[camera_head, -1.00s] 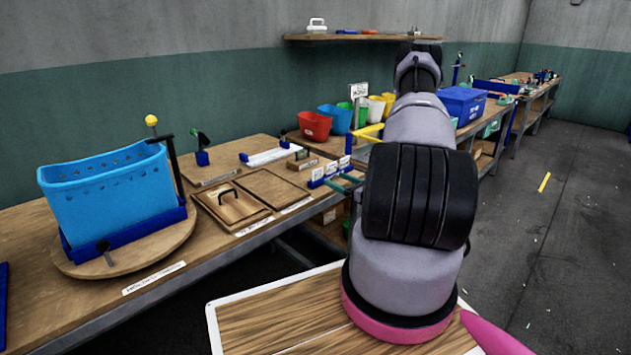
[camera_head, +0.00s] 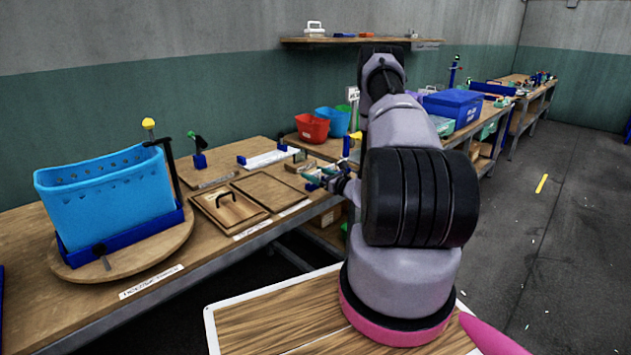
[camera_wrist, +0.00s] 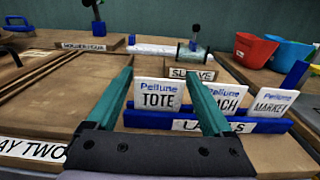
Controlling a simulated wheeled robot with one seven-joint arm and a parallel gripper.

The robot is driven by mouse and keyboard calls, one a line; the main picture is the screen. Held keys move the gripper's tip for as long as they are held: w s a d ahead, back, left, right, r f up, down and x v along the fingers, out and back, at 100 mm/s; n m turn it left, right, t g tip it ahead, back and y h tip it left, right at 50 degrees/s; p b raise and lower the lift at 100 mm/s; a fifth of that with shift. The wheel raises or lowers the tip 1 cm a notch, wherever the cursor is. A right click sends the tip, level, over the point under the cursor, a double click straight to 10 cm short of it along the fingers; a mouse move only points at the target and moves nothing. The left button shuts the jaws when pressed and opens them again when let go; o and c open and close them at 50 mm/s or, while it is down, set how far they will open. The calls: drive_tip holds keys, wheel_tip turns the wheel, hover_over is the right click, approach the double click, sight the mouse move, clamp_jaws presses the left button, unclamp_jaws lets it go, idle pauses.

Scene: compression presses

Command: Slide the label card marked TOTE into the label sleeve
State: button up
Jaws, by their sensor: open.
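The white TOTE card (camera_wrist: 158,95) stands upright in the blue label rack (camera_wrist: 148,120), at its left end in the wrist view. My gripper (camera_wrist: 159,75) is open, its two teal fingers on either side of the TOTE card in the picture. I cannot tell whether they touch it. In the head view my gripper (camera_head: 326,177) is over the rack area and hides most of it. A plate marked SLEEVE (camera_wrist: 192,74) sits behind the rack. A clear, greenish holder (camera_wrist: 188,53) stands beyond that plate; it looks like the label sleeve.
Two more cards, one partly hidden (camera_wrist: 226,98) and one marked MARKET (camera_wrist: 272,103), stand right of TOTE. Red (camera_head: 311,127) and blue (camera_head: 333,120) bins are behind. A lidded wooden board (camera_head: 230,207) and a blue basket (camera_head: 105,195) are left.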

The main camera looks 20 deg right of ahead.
drive_tip(key=c, duration=1.1)
drive_tip(key=shift+r, duration=0.1)
